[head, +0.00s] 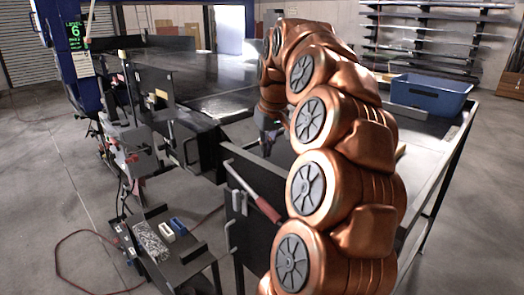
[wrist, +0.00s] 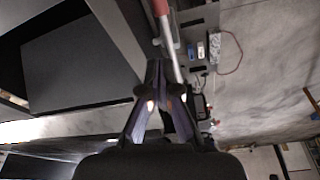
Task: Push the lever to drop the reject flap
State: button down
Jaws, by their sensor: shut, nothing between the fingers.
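The lever has a red grip (head: 266,209) and a silver rod, and it slopes down to the right beside a dark upright panel (head: 243,228) at the end of the conveyor (head: 215,80). My gripper (head: 267,148) is shut and empty, partly hidden by my copper arm in the head view. In the wrist view, the lever's silver rod (wrist: 171,47) runs just beyond my shut fingertips (wrist: 156,68), with its red grip at the top edge. I cannot tell whether the fingers touch the rod. I cannot clearly single out the reject flap.
A low tray (head: 192,268) holds a white block (head: 167,232) and a blue block (head: 179,226). A red cable lies on the floor. A metal-framed table with a blue tub (head: 430,93) stands to the right of my arm. Open floor lies at the left.

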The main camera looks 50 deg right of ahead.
jog(key=shift+s+a+r, duration=0.15)
jog(key=shift+s+r, duration=0.05)
jog(key=shift+s, duration=0.4)
jog(key=shift+s+a+r, duration=0.15)
jog(key=shift+s+r, duration=0.05)
jog(key=shift+s, duration=0.35)
jog(key=shift+r, duration=0.15)
jog(key=v, duration=0.7)
jog(key=shift+s, duration=0.1)
dwell(1.0)
